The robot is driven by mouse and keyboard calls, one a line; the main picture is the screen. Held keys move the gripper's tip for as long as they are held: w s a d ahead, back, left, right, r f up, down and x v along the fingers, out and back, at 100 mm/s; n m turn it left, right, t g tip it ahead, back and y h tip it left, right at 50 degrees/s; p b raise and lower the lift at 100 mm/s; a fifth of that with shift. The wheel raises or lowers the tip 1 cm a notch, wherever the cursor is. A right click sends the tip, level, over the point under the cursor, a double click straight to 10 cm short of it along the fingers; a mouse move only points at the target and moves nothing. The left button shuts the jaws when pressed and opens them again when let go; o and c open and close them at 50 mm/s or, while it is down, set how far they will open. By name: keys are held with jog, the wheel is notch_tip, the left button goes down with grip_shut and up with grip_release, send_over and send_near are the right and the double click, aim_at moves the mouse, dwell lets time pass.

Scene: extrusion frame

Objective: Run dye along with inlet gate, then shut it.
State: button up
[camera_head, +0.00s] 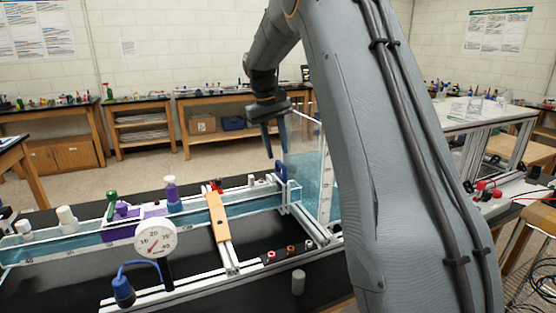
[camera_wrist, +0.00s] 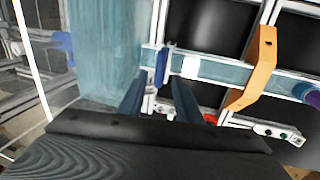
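A long clear flume (camera_head: 75,246) holds blue water and runs across the bench. The inlet gate appears to be the blue handle (camera_head: 281,170) at the flume's right end, beside the tall water tank (camera_head: 309,172); the handle also shows in the wrist view (camera_wrist: 162,65). My gripper (camera_head: 274,142) is above the handle, with its fingers apart and nothing between them. In the wrist view my fingers (camera_wrist: 158,90) point towards the handle, which appears beyond them. A purple-filled bottle (camera_head: 171,196), probably the dye, stands upright on the flume left of the orange bracket.
An orange bracket (camera_head: 217,217) spans the flume; it also shows in the wrist view (camera_wrist: 255,68). A round dial gauge (camera_head: 155,238) stands in front of the flume.

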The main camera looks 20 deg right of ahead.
jog(key=r, duration=0.1)
jog(key=r+b, duration=0.1)
jog(key=r, duration=0.1)
jog(key=shift+a+r, duration=0.3)
jog(key=shift+a, duration=0.1)
jog(key=s+a+f+b, duration=0.1)
jog(key=s+a+f, duration=0.3)
jog(key=s+f, duration=0.3)
jog(key=s+a+f+t+y+b, duration=0.1)
jog(key=s+a+f, duration=0.3)
jog(key=s+f, duration=0.4)
jog(key=s+a+f+y, duration=0.1)
jog(key=s+a+f, duration=0.3)
jog(key=s, duration=1.2)
jog(key=shift+a+f+b, duration=0.2)
jog(key=shift+f+b, duration=0.2)
jog(key=shift+f, duration=1.4)
